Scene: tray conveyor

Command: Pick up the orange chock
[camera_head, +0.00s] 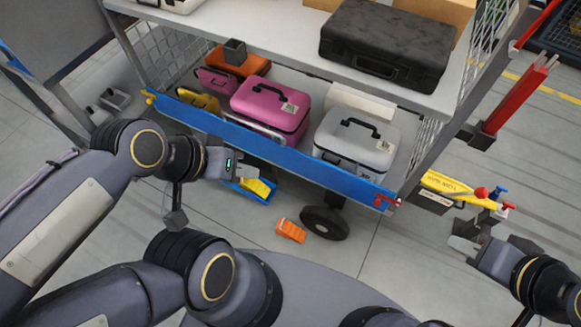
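The orange chock (290,230) lies on the grey floor, just left of the cart's black wheel (324,223). My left gripper (252,173) is up and to the left of the chock, apart from it, near the cart's blue front edge. Its small fingers do not show clearly whether they are open or shut. My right gripper (464,236) is far to the right of the chock, beyond the wheel. Its fingers point left and stand apart, with nothing seen between them.
The cart's lower shelf has a blue edge (240,136) and holds a pink case (268,104) and a grey case (355,141). A black case (385,45) lies above. A yellow and blue item (252,188) is under my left gripper. A yellow bar (455,190) is near my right gripper.

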